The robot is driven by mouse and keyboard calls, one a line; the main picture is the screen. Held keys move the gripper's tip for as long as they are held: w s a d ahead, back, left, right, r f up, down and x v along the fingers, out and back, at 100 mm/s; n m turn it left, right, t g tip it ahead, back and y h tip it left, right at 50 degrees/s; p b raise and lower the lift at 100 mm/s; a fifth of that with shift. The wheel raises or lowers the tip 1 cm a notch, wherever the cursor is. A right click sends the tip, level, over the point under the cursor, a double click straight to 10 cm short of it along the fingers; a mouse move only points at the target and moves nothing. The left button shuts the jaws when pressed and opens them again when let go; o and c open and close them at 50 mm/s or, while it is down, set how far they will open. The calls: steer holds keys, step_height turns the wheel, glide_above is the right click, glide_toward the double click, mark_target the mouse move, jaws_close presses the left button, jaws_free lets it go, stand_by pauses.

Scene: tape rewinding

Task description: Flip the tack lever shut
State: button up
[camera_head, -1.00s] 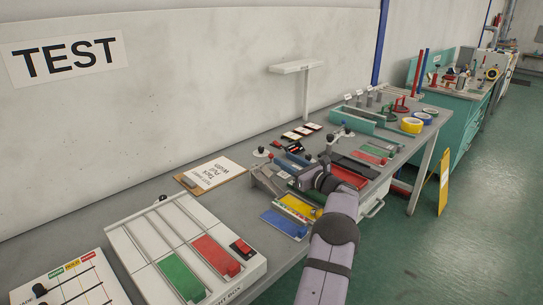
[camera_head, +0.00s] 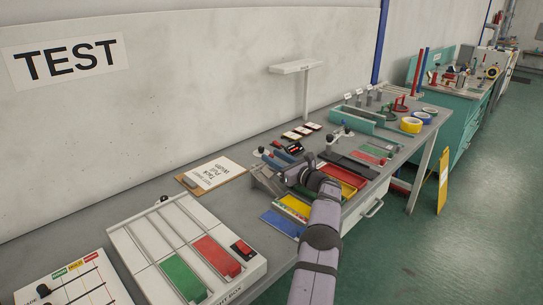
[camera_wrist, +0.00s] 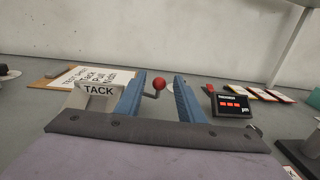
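The tack lever (camera_wrist: 158,86), a red ball knob on a short bent metal rod, stands between my fingers in the wrist view. A grey block with a "TACK" label (camera_wrist: 98,91) is to its left. My gripper (camera_wrist: 158,88) is open, with one blue finger on each side of the knob and visible gaps on both sides. In the head view, my gripper (camera_head: 281,156) is low over the middle of the bench, and the lever is too small to make out clearly there.
A clipboard sheet (camera_head: 212,173) lies left of my gripper. A small black display with red digits (camera_wrist: 231,105) stands right of the lever. A yellow tray (camera_head: 294,206) and a blue tray (camera_head: 282,223) lie near my arm.

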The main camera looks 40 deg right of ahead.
steer(key=shift+w, duration=0.75)
jaws_close()
